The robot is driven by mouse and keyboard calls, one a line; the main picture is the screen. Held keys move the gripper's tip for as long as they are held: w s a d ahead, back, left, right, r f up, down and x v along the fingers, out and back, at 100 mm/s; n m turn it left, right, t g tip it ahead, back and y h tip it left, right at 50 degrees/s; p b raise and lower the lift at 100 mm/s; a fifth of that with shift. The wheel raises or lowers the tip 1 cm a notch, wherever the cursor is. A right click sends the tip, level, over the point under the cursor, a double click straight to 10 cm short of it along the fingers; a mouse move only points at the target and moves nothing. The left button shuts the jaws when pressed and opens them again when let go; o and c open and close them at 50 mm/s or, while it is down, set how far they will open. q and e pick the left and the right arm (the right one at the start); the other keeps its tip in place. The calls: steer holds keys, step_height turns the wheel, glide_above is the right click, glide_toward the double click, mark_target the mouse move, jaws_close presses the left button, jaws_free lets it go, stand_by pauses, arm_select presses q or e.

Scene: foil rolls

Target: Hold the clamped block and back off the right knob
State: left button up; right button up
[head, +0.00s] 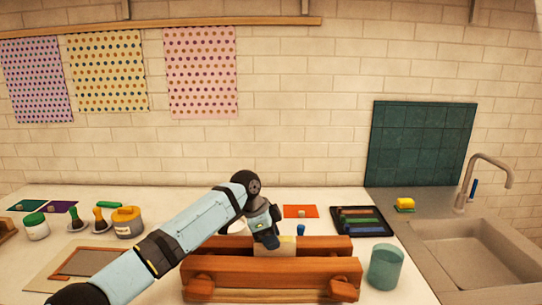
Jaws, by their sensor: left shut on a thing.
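A wooden clamp with two long reddish-brown bars (330,246) lies on the counter at the front middle. A pale block (286,247) sits between the bars, partly hidden by my gripper. The right knob (343,290) is a wooden knob on the near bar's right end, with nothing touching it. The left knob (200,287) is on the near bar's left end. My left gripper (270,240) points down from above and is shut on the block; its fingertips are partly hidden. My right gripper is out of view.
A teal cup (385,267) stands close to the right of the clamp. A dark tray (361,222) of coloured sticks and an orange sheet (300,211) lie behind. Jars and brushes (101,219) stand at left. A sink (472,258) is at right.

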arm_select(q)
steer(key=shift+r+p, duration=3.2)
steer(key=shift+r, duration=0.6)
steer(key=shift+f, duration=0.1)
